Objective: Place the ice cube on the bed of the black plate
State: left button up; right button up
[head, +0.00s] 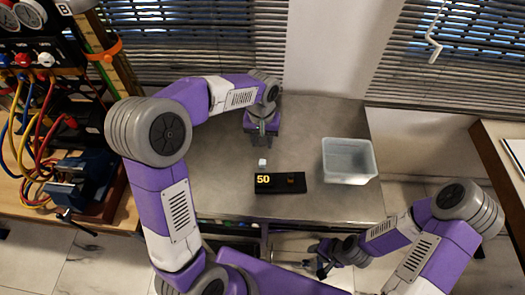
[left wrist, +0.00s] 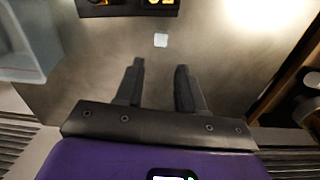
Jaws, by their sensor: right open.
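The small white ice cube (head: 262,162) lies on the grey metal table, just behind the black plate (head: 268,188). The plate bears a yellow "50" and a small orange-brown item on its right part. My left gripper (head: 262,136) hangs behind the cube. In the left wrist view its fingers (left wrist: 160,67) are apart and empty, with the cube (left wrist: 161,40) just beyond the tips, and the plate (left wrist: 125,10) is cut off by the top edge. My right gripper (head: 318,268) is open, low in front of the table, away from the cube.
A translucent bin (head: 348,180) stands right of the plate and shows in the left wrist view (left wrist: 20,55). A bench at the left carries a blue vise (head: 82,178), hoses and gauges. Metal around the cube is clear. A wooden-edged surface is far right.

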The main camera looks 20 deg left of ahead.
aim_at(262, 162)
pick_arm(q)
jog(key=f+m+h+p, duration=0.1)
jog(key=f+m, duration=0.2)
jog(key=m, duration=0.2)
jog(key=f+m+h+p, duration=0.1)
jog(key=f+m, duration=0.3)
jog(key=m, duration=0.2)
jog(key=f+m+t+h+p, duration=0.1)
jog(key=f+m+h+p, duration=0.1)
jog(key=f+m, duration=0.2)
jog(key=shift+a+f+m, duration=0.25)
jog(key=shift+m, duration=0.85)
grip_shut()
